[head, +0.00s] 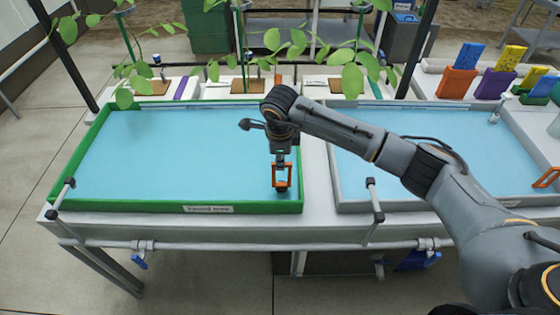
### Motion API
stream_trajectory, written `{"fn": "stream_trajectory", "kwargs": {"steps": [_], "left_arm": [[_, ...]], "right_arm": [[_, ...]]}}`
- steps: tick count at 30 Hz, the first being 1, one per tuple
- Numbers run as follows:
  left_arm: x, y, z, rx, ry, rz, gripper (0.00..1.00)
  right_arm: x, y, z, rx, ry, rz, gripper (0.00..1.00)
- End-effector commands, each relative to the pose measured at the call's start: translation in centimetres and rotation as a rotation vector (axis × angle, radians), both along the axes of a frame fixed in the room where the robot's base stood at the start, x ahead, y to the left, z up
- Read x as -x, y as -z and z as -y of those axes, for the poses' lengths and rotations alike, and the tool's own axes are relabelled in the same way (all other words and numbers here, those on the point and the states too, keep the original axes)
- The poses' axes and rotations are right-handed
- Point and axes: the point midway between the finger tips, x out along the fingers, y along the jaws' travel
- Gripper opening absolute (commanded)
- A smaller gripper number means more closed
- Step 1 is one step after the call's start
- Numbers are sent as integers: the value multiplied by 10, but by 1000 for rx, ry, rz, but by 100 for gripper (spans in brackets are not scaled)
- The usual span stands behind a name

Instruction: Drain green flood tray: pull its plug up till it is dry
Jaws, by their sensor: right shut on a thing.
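The green flood tray (75,155) lies at the left of the bench, its floor covered by a flat light-blue surface that looks like water. An orange plug handle (282,184) stands upright near the tray's front right corner, with a dark base under it. My right gripper (281,165) points down from above and is shut on the top of the orange handle. Whether the plug is seated or lifted is hard to tell at this size. My left gripper is not in view.
A grey tray (345,207) with the same blue surface and its own orange handle (545,178) is at the right. Leafy plants (290,45) hang over the back edge. Pipes with blue valve handles (139,262) run along the bench front. Coloured blocks (458,82) stand at the back right.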

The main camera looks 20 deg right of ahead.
Motion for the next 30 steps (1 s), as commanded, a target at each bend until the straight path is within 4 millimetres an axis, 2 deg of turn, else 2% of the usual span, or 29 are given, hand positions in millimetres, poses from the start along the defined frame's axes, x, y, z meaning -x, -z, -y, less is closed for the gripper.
{"fn": "stream_trajectory", "kwargs": {"steps": [1,2,5,14,17,20,30], "left_arm": [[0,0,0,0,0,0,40],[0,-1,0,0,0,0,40],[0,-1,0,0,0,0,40],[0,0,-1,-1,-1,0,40],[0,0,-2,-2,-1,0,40],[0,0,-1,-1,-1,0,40],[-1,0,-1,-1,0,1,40]], "right_arm": [[-3,-4,1,-1,0,10,0],[-3,-4,1,-1,0,10,14],[-3,-4,1,-1,1,10,34],[-2,-3,0,0,1,7,36],[-2,-9,0,-1,-1,9,36],[1,-23,-1,-1,-1,11,36],[14,-92,-4,-1,0,12,36]]}}
